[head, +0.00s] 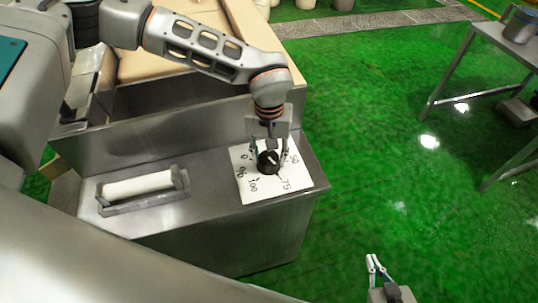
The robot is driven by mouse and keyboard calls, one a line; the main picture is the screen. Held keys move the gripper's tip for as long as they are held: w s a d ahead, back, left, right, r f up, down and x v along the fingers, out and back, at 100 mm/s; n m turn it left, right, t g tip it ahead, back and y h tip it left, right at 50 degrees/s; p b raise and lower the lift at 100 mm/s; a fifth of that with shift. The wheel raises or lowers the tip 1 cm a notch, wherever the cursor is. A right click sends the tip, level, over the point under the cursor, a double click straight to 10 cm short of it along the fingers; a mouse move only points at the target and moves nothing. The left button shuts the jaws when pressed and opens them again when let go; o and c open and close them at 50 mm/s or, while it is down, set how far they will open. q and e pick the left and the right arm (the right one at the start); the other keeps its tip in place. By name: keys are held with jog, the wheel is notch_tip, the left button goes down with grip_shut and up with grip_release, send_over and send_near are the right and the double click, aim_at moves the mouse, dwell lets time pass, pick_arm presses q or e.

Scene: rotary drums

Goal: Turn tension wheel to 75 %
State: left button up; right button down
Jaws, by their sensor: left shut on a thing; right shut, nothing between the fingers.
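The tension wheel (268,163) is a small black knob with a white pointer mark. It sits on a white dial plate (250,188) on the metal bench top, marked with numbers such as 0, 50, 75 and 100. My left gripper (268,158) reaches down from above and is shut on the knob, a finger on each side. The fingers and wrist hide part of the dial's far side. I cannot tell exactly which number the pointer meets. My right gripper (374,264) is shut and empty, low over the green floor at the bottom right.
A white roller (138,187) in a grey metal holder lies on the bench left of the dial. The metal bench (225,235) ends just right of the dial plate. A metal table (505,42) stands at the right. The green floor between is clear.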

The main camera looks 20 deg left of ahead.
aim_at(269, 156)
pick_arm(q)
jog(key=shift+w+r, duration=0.1)
jog(key=o, duration=1.1)
notch_tip(269, 156, up, 12)
dwell(0.4)
